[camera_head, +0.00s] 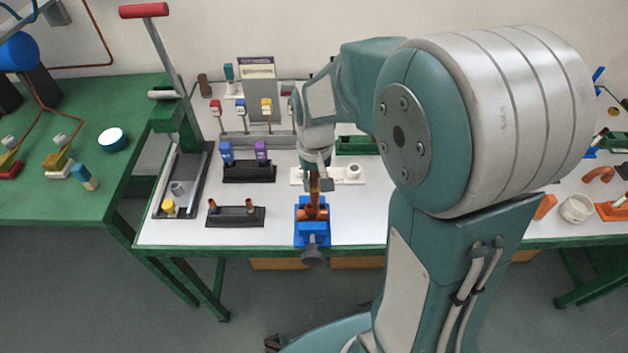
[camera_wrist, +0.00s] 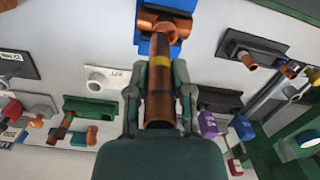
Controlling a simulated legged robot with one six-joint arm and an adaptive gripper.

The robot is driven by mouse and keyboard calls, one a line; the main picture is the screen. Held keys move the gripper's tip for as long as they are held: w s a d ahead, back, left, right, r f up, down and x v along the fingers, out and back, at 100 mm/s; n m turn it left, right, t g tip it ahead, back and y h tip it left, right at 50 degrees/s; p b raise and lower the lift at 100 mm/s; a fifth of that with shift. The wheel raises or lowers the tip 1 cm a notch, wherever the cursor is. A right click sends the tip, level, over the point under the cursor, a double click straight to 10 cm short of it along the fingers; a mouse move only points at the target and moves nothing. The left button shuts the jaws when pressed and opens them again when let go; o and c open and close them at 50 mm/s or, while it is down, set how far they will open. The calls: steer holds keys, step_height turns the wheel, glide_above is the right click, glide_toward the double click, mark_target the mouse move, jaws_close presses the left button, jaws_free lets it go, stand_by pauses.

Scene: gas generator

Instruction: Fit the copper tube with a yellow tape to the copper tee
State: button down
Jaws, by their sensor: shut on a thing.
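My gripper (camera_head: 316,184) is shut on the copper tube with yellow tape (camera_wrist: 161,62), above the front edge of the white bench top. In the wrist view my gripper (camera_wrist: 161,82) has one finger on each side of the tube; a dark blue band shows nearer the palm. The copper tee (camera_wrist: 165,22) is held in a blue vise (camera_head: 312,239) at the bench front; the tee shows in the head view (camera_head: 312,213) just below my fingers. The tube's far end overlaps the tee in the wrist view; I cannot tell whether it is seated.
A black holder (camera_head: 235,217) with two copper-topped pieces stands left of the vise. Behind it is a black rack with blue and purple valves (camera_head: 245,154). A white fixture (camera_head: 353,171) stands just behind my gripper. A tube bender (camera_head: 180,140) stands at the bench's left end.

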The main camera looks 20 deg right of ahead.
steer(key=shift+a, duration=0.85)
steer(key=shift+d, duration=0.65)
steer(key=shift+a, duration=0.25)
steer(key=shift+d, duration=0.2)
steer(key=shift+s+a+f, duration=0.1)
steer(key=shift+s+f, duration=0.05)
steer(key=shift+f, duration=1.3)
steer(key=shift+c, duration=2.1)
jaws_free()
